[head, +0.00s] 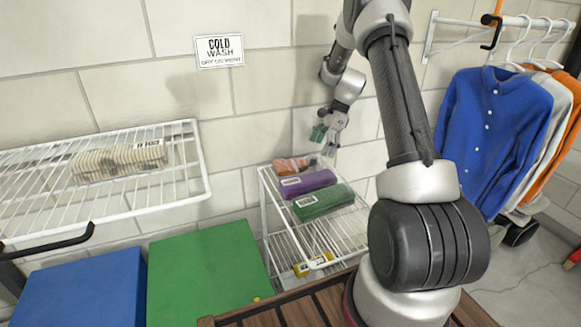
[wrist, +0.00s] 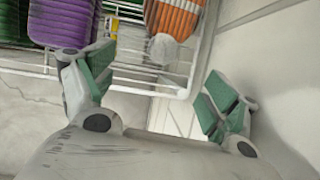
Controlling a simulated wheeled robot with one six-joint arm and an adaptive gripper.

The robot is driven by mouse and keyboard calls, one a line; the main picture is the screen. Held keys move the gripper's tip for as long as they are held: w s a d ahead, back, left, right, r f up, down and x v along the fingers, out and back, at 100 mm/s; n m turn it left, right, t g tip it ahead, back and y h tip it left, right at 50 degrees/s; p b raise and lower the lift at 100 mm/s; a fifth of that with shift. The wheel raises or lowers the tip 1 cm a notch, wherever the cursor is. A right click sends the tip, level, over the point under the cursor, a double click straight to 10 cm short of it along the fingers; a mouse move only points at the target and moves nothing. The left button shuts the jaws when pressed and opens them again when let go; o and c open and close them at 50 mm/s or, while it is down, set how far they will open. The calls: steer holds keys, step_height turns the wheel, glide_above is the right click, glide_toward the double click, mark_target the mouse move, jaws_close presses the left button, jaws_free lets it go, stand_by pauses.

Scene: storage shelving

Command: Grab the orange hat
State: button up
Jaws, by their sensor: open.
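The orange hat (head: 291,166) is a ribbed orange knit piece with a pale end, lying at the back of the top shelf of a white wire rack (head: 263,196). In the wrist view the orange hat (wrist: 176,17) is at the top, partly cut off by the frame edge. My gripper (head: 327,133) is above the rack's back right part, up and to the right of the hat in the head view. In the wrist view my gripper (wrist: 157,92) has its green-padded fingers wide apart, with nothing between them. It is apart from the hat.
A purple knit item (head: 308,183) and a green one (head: 323,201) lie in front of the hat. The wall stands close behind the rack. A wire shelf (head: 197,165) with a beige knit item (head: 118,162) is at left. Shirts (head: 497,130) hang at right.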

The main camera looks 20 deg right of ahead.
glide_above(285, 163)
steer(key=d, duration=0.3)
steer(key=shift+s, duration=0.25)
steer(key=x, duration=0.5)
steer(key=shift+a, duration=0.4)
steer(key=c, duration=0.7)
